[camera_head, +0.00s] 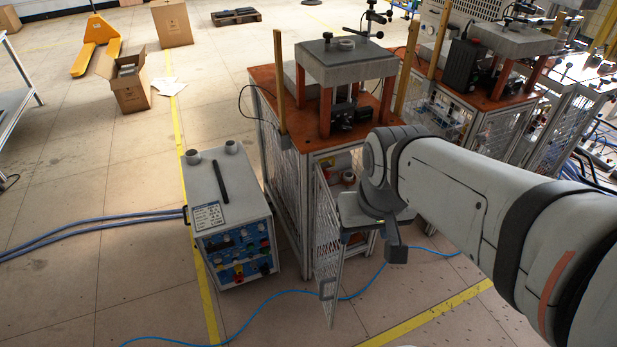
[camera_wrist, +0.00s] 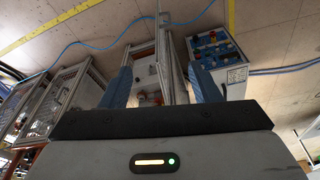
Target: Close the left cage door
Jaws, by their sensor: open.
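The left cage door (camera_head: 327,245) is a metal-framed mesh panel standing open, swung out from the front of the left cage (camera_head: 285,175) with the orange top. Its handle (camera_head: 327,289) is low near the free edge. My gripper (camera_head: 375,240) is just right of the door, in front of the cage opening, partly hidden by my arm. In the wrist view my gripper (camera_wrist: 161,80) has its two blue fingers spread wide. The door (camera_wrist: 163,45) appears nearly edge-on between them in that view; I cannot tell whether they touch it.
A control box (camera_head: 228,220) with buttons stands left of the door. A blue cable (camera_head: 275,296) runs across the floor below it. Another orange-topped cage (camera_head: 485,90) stands at the right.

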